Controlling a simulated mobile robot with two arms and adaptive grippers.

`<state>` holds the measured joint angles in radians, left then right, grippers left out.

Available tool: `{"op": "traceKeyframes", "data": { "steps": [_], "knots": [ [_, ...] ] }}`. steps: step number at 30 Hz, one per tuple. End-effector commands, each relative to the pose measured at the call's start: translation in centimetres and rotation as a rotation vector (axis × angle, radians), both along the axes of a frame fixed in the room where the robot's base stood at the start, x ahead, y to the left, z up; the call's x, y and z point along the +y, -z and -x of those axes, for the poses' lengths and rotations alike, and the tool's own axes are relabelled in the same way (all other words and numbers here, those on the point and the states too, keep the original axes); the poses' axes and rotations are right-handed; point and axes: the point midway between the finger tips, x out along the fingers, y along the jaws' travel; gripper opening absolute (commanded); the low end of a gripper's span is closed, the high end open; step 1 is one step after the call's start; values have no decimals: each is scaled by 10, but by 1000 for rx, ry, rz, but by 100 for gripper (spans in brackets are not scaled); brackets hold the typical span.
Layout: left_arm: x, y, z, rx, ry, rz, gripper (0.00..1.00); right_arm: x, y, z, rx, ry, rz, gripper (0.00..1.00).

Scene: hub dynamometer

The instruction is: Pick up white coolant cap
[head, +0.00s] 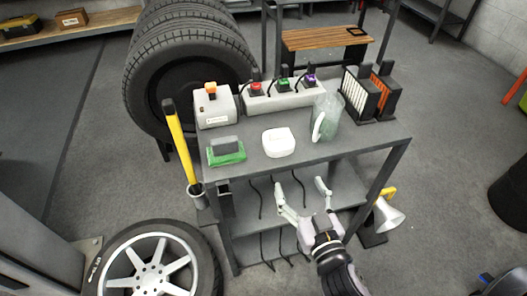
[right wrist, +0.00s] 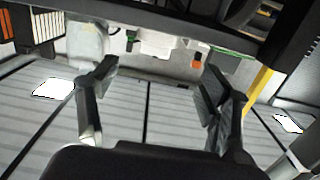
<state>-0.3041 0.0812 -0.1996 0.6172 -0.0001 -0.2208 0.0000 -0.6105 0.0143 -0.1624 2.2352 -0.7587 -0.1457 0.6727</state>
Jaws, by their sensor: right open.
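The white coolant cap (head: 279,142), a low rounded white piece, lies on the grey cart top near its front edge in the head view. In the right wrist view, which looks upside down, a white shape that seems to be the cap (right wrist: 155,42) shows between the fingers, partly cut by the cart edge. My right gripper (head: 300,184) is open and empty, in front of the cart and below the cap, apart from it. Its two spread fingers also show in the right wrist view (right wrist: 161,68). My left gripper is not in view.
A green sponge-like block (head: 226,152) lies left of the cap, and a clear jug (head: 326,118) stands right of it. Behind are a white box (head: 215,107) with an orange top and a connector block (head: 284,98). A yellow-handled tool (head: 180,145) stands at the cart's left.

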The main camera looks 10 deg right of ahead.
Motion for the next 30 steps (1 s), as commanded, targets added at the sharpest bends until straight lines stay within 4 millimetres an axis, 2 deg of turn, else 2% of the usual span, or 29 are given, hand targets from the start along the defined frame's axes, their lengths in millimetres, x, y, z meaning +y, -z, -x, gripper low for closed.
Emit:
{"op": "traceKeyframes", "data": {
  "steps": [3, 6, 13, 21, 24, 30],
  "knots": [
    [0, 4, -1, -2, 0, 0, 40, -3, -23, 2, -49, 9, -6, 72],
    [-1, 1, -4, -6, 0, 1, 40, -3, -29, -5, -60, 9, -6, 72],
    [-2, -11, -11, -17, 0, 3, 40, -2, -31, -45, -61, 7, -5, 72],
    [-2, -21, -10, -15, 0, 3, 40, 0, -30, -96, -58, 8, -4, 72],
    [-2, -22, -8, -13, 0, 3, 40, 1, -29, -110, -57, 8, -5, 72],
    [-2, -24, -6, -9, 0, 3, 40, 1, -28, -122, -56, 9, -6, 72]
  ]
}}
